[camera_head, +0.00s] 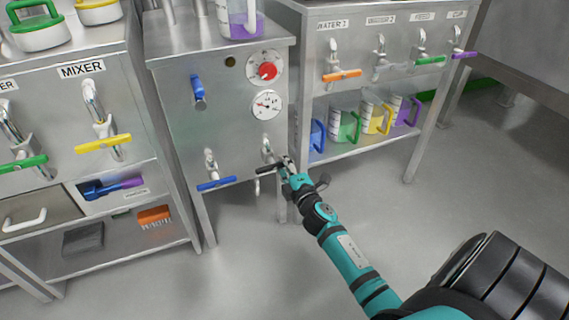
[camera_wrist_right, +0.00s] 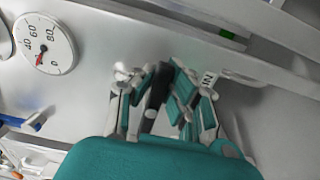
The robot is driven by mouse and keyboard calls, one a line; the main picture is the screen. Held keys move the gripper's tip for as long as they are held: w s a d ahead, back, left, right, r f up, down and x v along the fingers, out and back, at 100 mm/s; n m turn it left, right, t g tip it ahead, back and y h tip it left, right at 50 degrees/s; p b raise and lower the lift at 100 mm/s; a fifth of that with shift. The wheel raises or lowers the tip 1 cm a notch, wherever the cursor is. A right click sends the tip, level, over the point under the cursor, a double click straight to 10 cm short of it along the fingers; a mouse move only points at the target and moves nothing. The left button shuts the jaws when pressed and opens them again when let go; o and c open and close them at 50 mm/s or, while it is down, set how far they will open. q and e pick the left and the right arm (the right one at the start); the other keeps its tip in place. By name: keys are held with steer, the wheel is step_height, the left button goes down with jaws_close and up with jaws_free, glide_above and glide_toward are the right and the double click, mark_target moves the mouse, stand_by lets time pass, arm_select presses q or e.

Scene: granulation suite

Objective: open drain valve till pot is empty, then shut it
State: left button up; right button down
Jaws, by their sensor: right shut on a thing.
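The drain valve sits low on the front of the middle steel cabinet, with a black lever handle (camera_head: 268,168). My right gripper (camera_head: 284,168) is shut on this black handle. In the right wrist view the handle (camera_wrist_right: 156,92) shows dark between the fingers, beside a partly hidden label ending the word. The valve body is mostly behind the fingers, and I cannot tell whether it is open. A clear vessel with purple liquid (camera_head: 243,25) stands on the cabinet top, cut off by the frame; I cannot tell if it is the pot. My left gripper is not in view.
A blue-handled tap (camera_head: 215,184) is just left of the drain valve. A red knob (camera_head: 267,71) and a round gauge (camera_head: 267,104) are above. Coloured jugs (camera_head: 345,124) stand on the right bench's lower shelf. The floor in front is clear.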

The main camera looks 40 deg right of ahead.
steer(key=shift+f, duration=0.1)
steer(key=c, duration=1.4)
jaws_free()
steer(key=shift+o, duration=0.6)
steer(key=shift+s, duration=0.1)
steer(key=v, duration=1.2)
